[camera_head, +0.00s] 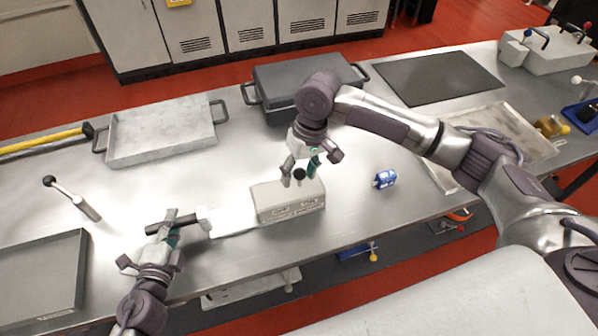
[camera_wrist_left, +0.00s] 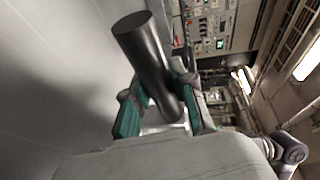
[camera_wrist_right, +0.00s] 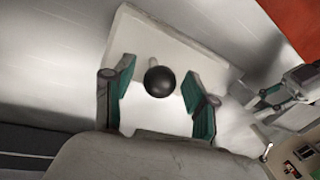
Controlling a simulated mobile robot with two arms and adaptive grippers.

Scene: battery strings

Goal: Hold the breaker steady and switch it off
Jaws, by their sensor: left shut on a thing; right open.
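The breaker (camera_head: 290,203) is a beige box on the steel bench, with a black ball-topped lever (camera_head: 299,175) standing up from it. A pale flat plate (camera_head: 235,221) extends from its left side towards a dark cylindrical grip (camera_head: 172,222). My left gripper (camera_head: 170,238) is shut on this grip, which shows between its green pads in the left wrist view (camera_wrist_left: 148,60). My right gripper (camera_head: 299,170) is open above the breaker. In the right wrist view the lever's black ball (camera_wrist_right: 159,81) sits between its fingers, with gaps on both sides.
A small blue object (camera_head: 384,179) lies right of the breaker. A grey tray (camera_head: 160,135), a dark lidded case (camera_head: 290,85) and a black mat (camera_head: 440,78) lie behind. A lever with a black knob (camera_head: 75,200) is at the left. Bare bench lies between.

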